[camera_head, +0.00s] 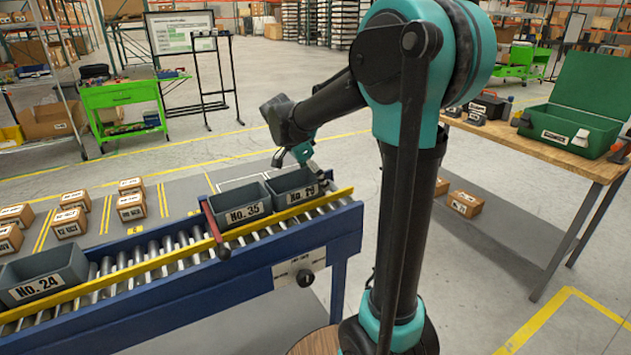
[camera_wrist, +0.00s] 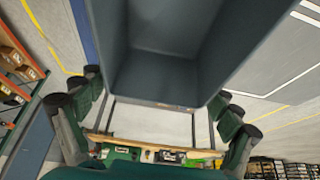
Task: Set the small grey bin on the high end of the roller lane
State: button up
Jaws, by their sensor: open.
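A small grey bin labelled "No." with a partly blurred number (camera_head: 296,197) sits upright on the right end of the roller lane (camera_head: 163,244). A second grey bin, No. 35 (camera_head: 247,213), stands just left of it. My gripper (camera_head: 303,158) is at the back and top of the right-end bin. In the wrist view a grey bin (camera_wrist: 160,75) fills the upper middle, seen into its open inside. My open fingers (camera_wrist: 157,90) are spread at its two sides near its lower rim. I cannot tell whether they touch it.
Grey bin No. 24 (camera_head: 45,282) stands at the lane's left part, with bare rollers between. A red bar (camera_head: 215,228) crosses the lane left of No. 35. Cartons (camera_head: 131,206) lie behind. A wooden bench (camera_head: 545,153) with a green case (camera_head: 572,125) stands right.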

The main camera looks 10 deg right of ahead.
jog(key=shift+r, duration=1.8)
jog(key=shift+o, duration=1)
